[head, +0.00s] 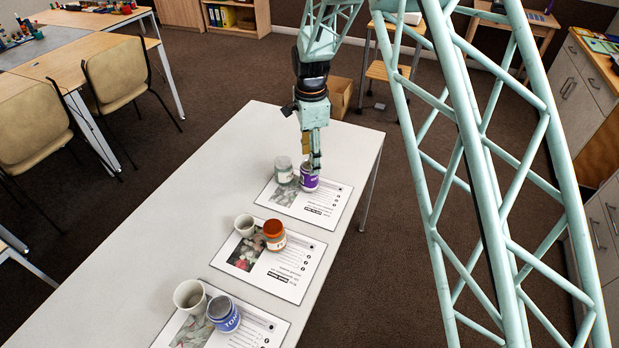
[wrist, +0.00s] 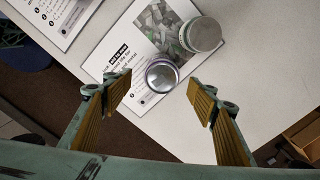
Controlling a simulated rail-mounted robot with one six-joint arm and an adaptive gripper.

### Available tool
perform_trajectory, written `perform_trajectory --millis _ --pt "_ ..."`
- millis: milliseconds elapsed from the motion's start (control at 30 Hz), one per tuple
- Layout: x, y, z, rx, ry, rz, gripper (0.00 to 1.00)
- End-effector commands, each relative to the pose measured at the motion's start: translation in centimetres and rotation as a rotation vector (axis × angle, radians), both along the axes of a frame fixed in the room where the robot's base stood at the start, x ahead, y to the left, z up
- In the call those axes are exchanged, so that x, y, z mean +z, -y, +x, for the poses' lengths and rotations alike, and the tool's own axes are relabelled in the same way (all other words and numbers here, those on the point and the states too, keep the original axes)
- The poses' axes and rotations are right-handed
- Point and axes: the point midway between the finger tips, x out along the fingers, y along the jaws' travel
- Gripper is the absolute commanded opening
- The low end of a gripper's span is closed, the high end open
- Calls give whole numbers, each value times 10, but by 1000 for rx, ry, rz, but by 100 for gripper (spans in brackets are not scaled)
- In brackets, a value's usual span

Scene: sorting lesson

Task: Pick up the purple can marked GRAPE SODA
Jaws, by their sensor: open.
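The purple can (head: 309,180) stands upright on the far sheet on the white table. Its side carries white lettering too small to read here. In the wrist view I see the can's silver top (wrist: 162,75), just beyond the fingertips and roughly midway between them. My gripper (head: 315,160) is above and right at the can in the head view, pointing down and covering part of it. In the wrist view my gripper (wrist: 159,93) is open and empty, its ochre finger pads wide apart. I cannot tell whether a finger touches the can.
A pale lidded jar (head: 284,171) stands close beside the can, also in the wrist view (wrist: 203,35). Nearer are a white cup (head: 244,225), an orange-lidded jar (head: 274,235), a larger cup (head: 189,296) and a blue can (head: 225,315). The table's (head: 245,140) left side is clear.

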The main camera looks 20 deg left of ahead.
Motion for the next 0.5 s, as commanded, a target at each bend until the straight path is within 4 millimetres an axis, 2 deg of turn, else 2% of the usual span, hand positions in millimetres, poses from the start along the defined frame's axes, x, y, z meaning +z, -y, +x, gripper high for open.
perform_trajectory --millis 33,200,500 --pt "-8 0 -1 0 -2 -1 53" --pt "-23 0 0 0 -1 -1 53" --pt "-29 0 0 0 0 0 53"
